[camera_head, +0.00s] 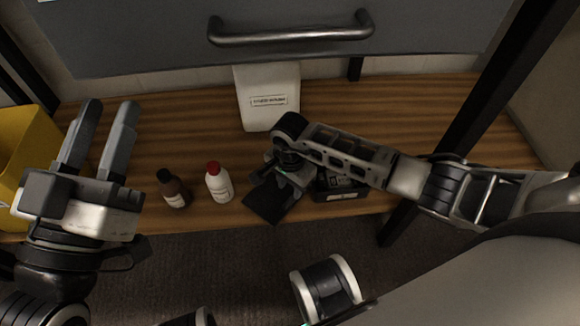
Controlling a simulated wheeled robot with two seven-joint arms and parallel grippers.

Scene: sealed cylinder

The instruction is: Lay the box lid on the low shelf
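A flat dark square, which looks like the box lid (264,204), is at the front of the low wooden shelf (400,115), below my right gripper (282,182). I cannot tell whether it rests on the shelf or is held just above it. The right gripper points down, and its fingertips are mostly hidden by its own body. A small black box (340,190) with a pale label stands just right of it, partly covered by my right arm. My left gripper (111,107) is open and empty at the left, its fingers pointing away from me.
A brown bottle (173,190) and a white bottle with a red cap (218,184) stand left of the lid. A white labelled container (268,97) stands at the back. A yellow bin (28,140) is at far left. A grey drawer (290,30) overhangs the shelf.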

